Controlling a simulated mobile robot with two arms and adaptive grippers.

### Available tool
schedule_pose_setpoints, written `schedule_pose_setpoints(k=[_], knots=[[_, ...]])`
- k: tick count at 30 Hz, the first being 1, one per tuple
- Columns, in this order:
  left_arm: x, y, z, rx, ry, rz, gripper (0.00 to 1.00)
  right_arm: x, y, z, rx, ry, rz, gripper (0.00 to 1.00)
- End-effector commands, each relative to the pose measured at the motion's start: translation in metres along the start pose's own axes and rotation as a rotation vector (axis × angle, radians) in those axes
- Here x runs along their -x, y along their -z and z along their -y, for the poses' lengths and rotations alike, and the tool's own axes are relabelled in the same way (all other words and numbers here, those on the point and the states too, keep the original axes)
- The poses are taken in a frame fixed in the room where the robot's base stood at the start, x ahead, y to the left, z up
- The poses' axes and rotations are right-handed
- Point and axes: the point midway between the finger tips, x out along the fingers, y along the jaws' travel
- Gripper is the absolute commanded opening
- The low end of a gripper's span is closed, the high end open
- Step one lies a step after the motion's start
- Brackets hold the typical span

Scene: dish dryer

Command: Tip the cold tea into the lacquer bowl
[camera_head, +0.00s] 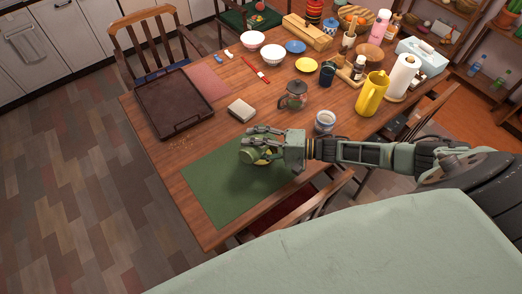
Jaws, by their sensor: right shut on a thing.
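My right gripper (260,147) reaches in from the right over the green mat (211,184) at the table's near side. It is shut on a small yellowish round thing (264,161), perhaps a cup, mostly hidden by the fingers. Whether it holds tea cannot be seen. No bowl is plainly lacquer. A brown wooden bowl (369,55) sits further right. My left gripper is not in view.
A white and blue cup (325,121) stands just right of my gripper. A glass pot (293,96) and a pale block (241,110) are behind it. A dark tray (174,103) lies left. A yellow pitcher (371,94) and paper roll (403,76) stand right. The mat's left part is clear.

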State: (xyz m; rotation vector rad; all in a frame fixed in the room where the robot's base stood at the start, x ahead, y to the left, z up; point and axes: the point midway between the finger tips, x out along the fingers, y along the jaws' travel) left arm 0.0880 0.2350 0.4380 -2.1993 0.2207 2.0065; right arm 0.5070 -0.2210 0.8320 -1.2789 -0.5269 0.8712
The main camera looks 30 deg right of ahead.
Motion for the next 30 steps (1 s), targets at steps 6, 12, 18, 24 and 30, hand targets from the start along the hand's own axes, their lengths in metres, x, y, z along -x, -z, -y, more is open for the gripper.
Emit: schedule_pose_setpoints(k=[6, 12, 18, 24, 30], knots=[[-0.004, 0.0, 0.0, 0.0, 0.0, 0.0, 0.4, 0.0, 0.001, 0.001, -0.02, 0.011, 0.006, 0.18], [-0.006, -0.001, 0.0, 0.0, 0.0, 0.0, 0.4, 0.001, 0.002, 0.002, -0.04, 0.019, 0.011, 0.18], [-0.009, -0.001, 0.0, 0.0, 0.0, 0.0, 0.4, 0.001, 0.003, 0.002, -0.06, 0.027, 0.015, 0.18], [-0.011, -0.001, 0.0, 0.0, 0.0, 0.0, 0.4, 0.001, 0.003, 0.003, -0.08, 0.036, 0.02, 0.18], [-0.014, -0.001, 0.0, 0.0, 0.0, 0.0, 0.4, 0.002, 0.004, 0.003, -0.1, 0.044, 0.025, 0.18]])
